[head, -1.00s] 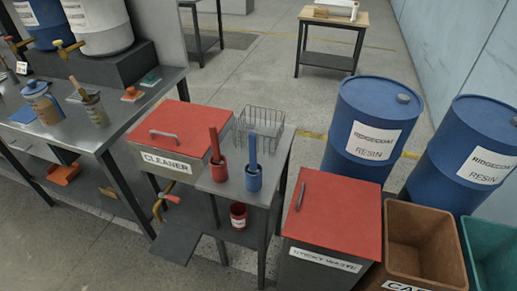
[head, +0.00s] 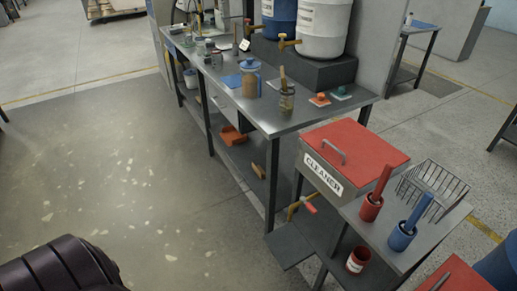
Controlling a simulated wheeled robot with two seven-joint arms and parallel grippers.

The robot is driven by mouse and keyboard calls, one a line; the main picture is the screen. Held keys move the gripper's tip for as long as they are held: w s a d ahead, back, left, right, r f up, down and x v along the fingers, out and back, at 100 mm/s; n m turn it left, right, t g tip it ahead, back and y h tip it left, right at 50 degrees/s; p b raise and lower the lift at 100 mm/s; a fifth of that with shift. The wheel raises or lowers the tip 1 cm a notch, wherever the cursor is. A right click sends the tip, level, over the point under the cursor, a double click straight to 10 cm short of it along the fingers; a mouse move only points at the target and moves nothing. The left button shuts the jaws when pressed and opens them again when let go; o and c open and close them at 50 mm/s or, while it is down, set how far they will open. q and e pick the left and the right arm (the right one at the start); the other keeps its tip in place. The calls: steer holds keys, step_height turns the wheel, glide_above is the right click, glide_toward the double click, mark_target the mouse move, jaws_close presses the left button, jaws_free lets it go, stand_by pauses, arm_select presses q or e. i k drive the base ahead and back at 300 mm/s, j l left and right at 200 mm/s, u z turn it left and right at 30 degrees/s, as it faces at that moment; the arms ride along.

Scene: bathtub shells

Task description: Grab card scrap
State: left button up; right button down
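I cannot pick out a card scrap for certain. Several small pale flecks (head: 127,168) lie scattered on the grey floor at the left; I cannot tell what they are made of. A small tan piece (head: 258,171) lies on the lower shelf under the long bench. Neither gripper is in view. A dark ribbed part, seemingly of my own arm, shows at the bottom left.
The long metal bench (head: 228,98) holds a blue-lidded jug (head: 249,78), a brush pot (head: 287,100) and drums (head: 323,27). A red-lidded cleaner box (head: 354,146) stands beside a wire basket (head: 433,186). The left floor is open.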

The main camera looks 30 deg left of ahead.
mark_target(260, 169)
steer(key=u, duration=1.1)
steer(key=i+j+z, duration=0.1)
steer(key=z, duration=0.3)
steer(key=i+j+z, duration=0.15)
steer(key=z, duration=0.2)
steer(key=i+j+z, duration=0.15)
steer(key=j, duration=0.2)
steer(key=i+j+z, duration=0.1)
steer(key=j, duration=0.25)
steer(key=i+j+z, duration=0.15)
steer(key=j, duration=0.25)
steer(key=i+j+z, duration=0.15)
steer(key=j, duration=0.25)
steer(key=i+j+z, duration=0.1)
steer(key=j, duration=0.3)
steer(key=i, duration=0.05)
